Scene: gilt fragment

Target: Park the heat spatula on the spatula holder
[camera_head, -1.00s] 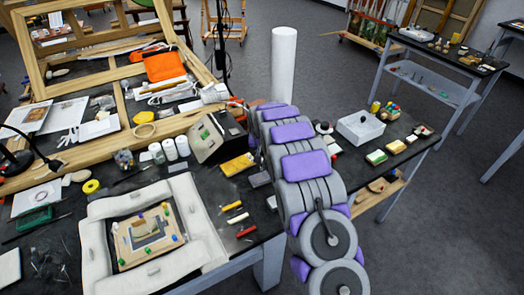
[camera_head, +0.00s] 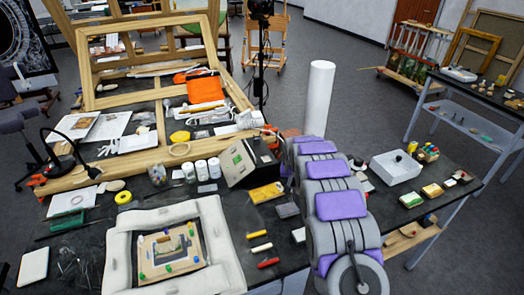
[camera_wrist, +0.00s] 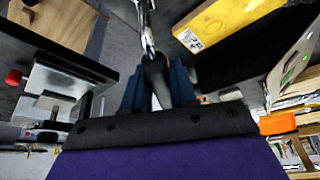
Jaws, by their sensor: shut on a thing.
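The heat spatula (camera_wrist: 156,72) shows in the wrist view as a dark handle with a thin shiny metal shaft running to the top edge. My gripper (camera_wrist: 158,88) is shut around its dark handle; the tip is out of view. In the head view my arm hides the gripper and the spatula. A dark control box with a light front and green display (camera_head: 241,160) stands left of my arm on the table. Its pale front also shows at the right of the wrist view (camera_wrist: 296,62). I cannot tell for certain which thing is the spatula holder.
A yellow block (camera_head: 266,193) lies just left of my arm; a grey metal fixture (camera_wrist: 52,88) stands left in the wrist view. A white box (camera_head: 395,167) is right of my arm. A white padded frame (camera_head: 122,250) fills the front left. Small crayon-like sticks lie between.

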